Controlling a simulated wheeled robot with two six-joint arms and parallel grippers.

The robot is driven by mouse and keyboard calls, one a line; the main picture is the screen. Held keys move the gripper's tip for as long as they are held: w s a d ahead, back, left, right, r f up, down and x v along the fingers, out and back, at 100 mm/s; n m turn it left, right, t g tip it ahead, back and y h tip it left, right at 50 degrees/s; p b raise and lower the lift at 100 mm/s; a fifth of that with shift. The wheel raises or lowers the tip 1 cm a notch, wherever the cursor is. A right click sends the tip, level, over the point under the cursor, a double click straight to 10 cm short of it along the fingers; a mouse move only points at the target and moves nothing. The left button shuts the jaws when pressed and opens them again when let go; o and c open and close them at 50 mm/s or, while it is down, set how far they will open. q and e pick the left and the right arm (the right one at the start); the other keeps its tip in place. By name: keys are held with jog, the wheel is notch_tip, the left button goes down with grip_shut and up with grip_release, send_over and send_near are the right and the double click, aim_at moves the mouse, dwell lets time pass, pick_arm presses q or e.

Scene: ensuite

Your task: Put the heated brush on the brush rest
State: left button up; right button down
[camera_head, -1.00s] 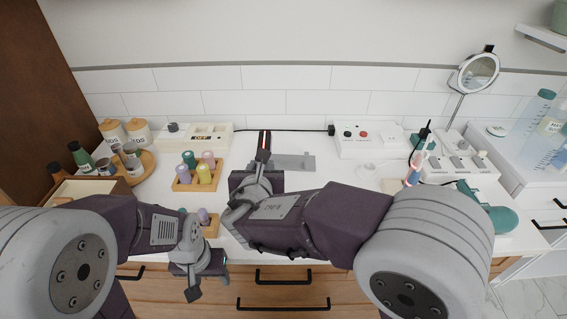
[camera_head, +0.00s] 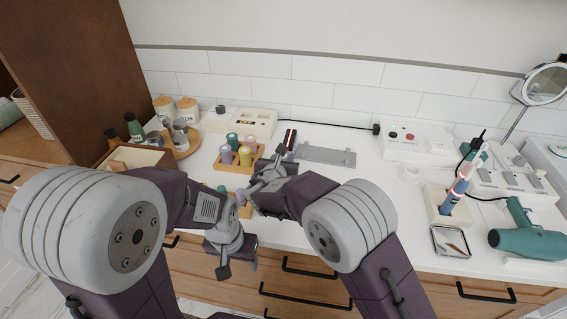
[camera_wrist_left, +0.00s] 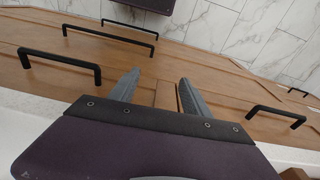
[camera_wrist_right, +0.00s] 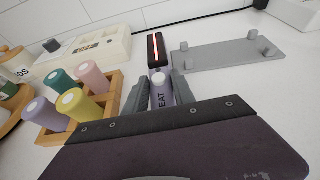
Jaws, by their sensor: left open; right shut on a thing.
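The heated brush has a lavender handle (camera_wrist_right: 161,92) with partly hidden lettering and a black head (camera_wrist_right: 157,50) with a glowing red strip. In the head view its head (camera_head: 289,138) points to the back wall. My right gripper (camera_wrist_right: 160,88) is shut on the handle, partly hiding it. The brush rest looks to be the flat grey plate with small posts (camera_wrist_right: 228,54), just right of the brush head; it also shows in the head view (camera_head: 325,155). Brush and plate are apart. My left gripper (camera_wrist_left: 155,88) is open and empty, in front of the drawers.
Wooden holders with coloured rollers (camera_head: 245,157) stand just left of my right gripper. A white control box (camera_head: 405,140), a stand with a pink and blue corded tool (camera_head: 461,188), a metal tray (camera_head: 451,242) and a teal hair dryer (camera_head: 527,241) are on the right.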

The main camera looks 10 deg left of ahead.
jog(key=shift+f, duration=0.4)
jog(key=shift+f, duration=0.2)
jog(key=c, duration=1.1)
grip_release()
jog(key=shift+o, duration=0.2)
jog(key=shift+r, duration=0.1)
